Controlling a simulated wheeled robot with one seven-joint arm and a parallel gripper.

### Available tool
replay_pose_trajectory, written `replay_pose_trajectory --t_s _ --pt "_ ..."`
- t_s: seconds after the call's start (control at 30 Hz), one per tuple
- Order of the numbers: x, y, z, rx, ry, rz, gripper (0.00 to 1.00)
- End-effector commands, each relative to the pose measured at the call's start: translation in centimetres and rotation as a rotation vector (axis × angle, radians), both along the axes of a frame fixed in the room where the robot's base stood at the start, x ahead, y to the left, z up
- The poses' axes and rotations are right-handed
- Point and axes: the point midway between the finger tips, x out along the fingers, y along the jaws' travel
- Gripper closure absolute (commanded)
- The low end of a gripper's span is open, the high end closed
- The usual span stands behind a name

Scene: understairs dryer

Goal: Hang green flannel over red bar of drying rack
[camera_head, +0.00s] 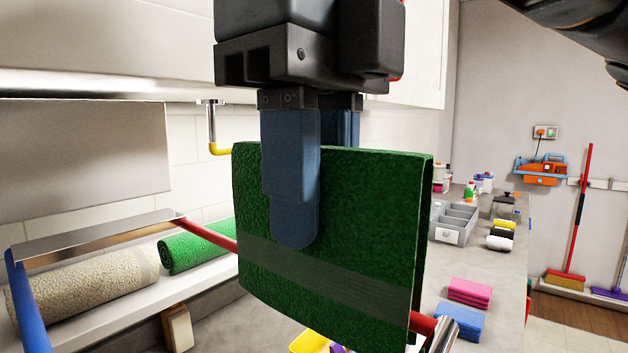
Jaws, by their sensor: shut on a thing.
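My gripper (300,215) is shut on the green flannel (345,220), with one blue finger on its near face and the other largely hidden behind it. The flannel hangs folded, with its fold at the top and two layers showing apart at its right edge. The red bar (208,232) of the drying rack runs into the flannel's left edge. It shows again at the lower right (423,324). The flannel hides the middle of the bar, so I cannot tell whether the bar lies behind it or between its layers.
The rack also has a silver bar (95,238) and a blue bar (28,305). A beige rolled towel (85,285) and a green rolled towel (195,247) lie at left. Pink cloths (469,291), blue cloths (458,318) and a grey caddy (453,223) stand on the right counter.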

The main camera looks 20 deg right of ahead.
Motion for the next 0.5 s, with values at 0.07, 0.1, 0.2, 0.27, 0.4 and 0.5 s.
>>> replay_pose_trajectory --t_s 0.07,0.1,0.2,0.27,0.4,0.5 --pt "0.0 0.0 -0.6 0.000 0.000 0.000 1.00" --pt "0.0 0.0 -0.8 0.000 0.000 0.000 1.00" --pt "0.0 0.0 -1.2 -0.001 -0.001 0.000 1.00" --pt "0.0 0.0 -1.5 -0.001 -0.001 0.000 1.00" --pt "0.0 0.0 -2.1 -0.001 -0.001 0.000 1.00" --pt "0.0 0.0 -2.6 -0.001 -0.001 0.000 1.00"
